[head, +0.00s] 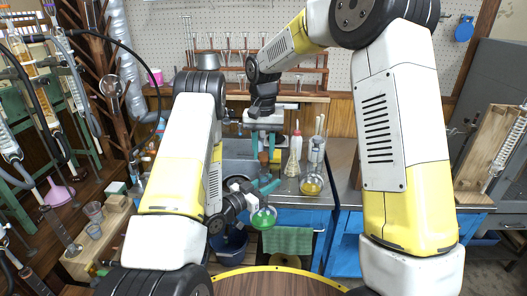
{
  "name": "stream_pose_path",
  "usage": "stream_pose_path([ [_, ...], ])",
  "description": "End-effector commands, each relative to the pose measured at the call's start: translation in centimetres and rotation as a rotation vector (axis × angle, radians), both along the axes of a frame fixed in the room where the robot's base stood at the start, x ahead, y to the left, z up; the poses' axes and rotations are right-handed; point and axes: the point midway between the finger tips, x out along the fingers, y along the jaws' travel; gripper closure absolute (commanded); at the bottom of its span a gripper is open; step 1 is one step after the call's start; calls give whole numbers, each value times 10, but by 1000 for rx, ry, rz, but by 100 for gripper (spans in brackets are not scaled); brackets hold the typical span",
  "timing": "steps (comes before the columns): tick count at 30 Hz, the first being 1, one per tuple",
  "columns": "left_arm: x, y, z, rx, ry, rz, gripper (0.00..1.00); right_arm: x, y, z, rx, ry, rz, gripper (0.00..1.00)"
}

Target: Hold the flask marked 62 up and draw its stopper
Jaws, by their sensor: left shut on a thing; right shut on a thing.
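A round flask with green liquid (263,218) hangs in front of the sink counter. I cannot read its mark, so I cannot tell that it is 62. My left gripper (265,187), with teal fingers, is shut on the flask's neck and holds it upright, clear of the floor. My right gripper (263,146) is directly above, pointing down, its teal fingers shut on a small brown stopper (263,157). The stopper is in line above the neck.
A flask with yellow liquid (311,186) and a pale conical flask (293,160) stand on the counter to the right of the grippers. A sink (238,150) lies behind. A dark blue bucket (229,245) and a green towel (287,240) are below. Glassware racks crowd the left.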

Motion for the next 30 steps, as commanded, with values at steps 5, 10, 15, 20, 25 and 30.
stream_pose_path([
  [5, 0, 1, 1, -1, -1, 0, 100, 0, 0, 0, 0, 0, 0, 100],
  [10, 6, 17, 1, 0, -4, 4, 100, 0, 0, 0, 0, 0, 0, 100],
  [15, 13, 39, 1, 1, -3, 3, 100, 0, 0, 0, 0, 0, 0, 100],
  [20, 20, 59, 1, 0, -4, 3, 100, 0, 0, 0, 0, 0, 0, 100],
  [25, 27, 80, 1, 0, -3, 3, 100, 0, 0, 0, 0, 0, 0, 100],
  [30, 34, 102, 1, 0, -3, 3, 100, 0, 0, 0, 0, 0, 0, 100],
])
